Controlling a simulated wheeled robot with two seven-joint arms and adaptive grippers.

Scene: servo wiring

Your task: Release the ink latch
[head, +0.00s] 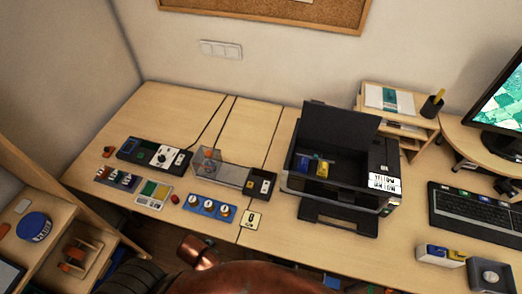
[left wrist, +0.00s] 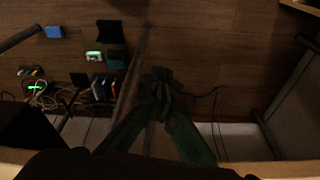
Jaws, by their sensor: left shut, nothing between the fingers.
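The printer (head: 338,196) stands on the desk right of the middle with its dark lid (head: 338,132) raised. In its open bay sit a blue cartridge (head: 302,163) and a yellow cartridge (head: 322,170), with a small pale greenish piece by their tops. The ink latch is too small to tell apart from these. My left gripper (left wrist: 158,85) shows in the left wrist view with its fingers together and empty, over a dark wooden floor, away from the printer. It is not seen in the head view. My right gripper is in neither view.
Left on the desk are black control boxes (head: 153,155), a clear-covered unit (head: 222,170) and a blue knob panel (head: 210,208). A keyboard (head: 470,217) and paper shelf (head: 388,99) are right of the printer. Cables and small devices (left wrist: 103,88) show below in the wrist view.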

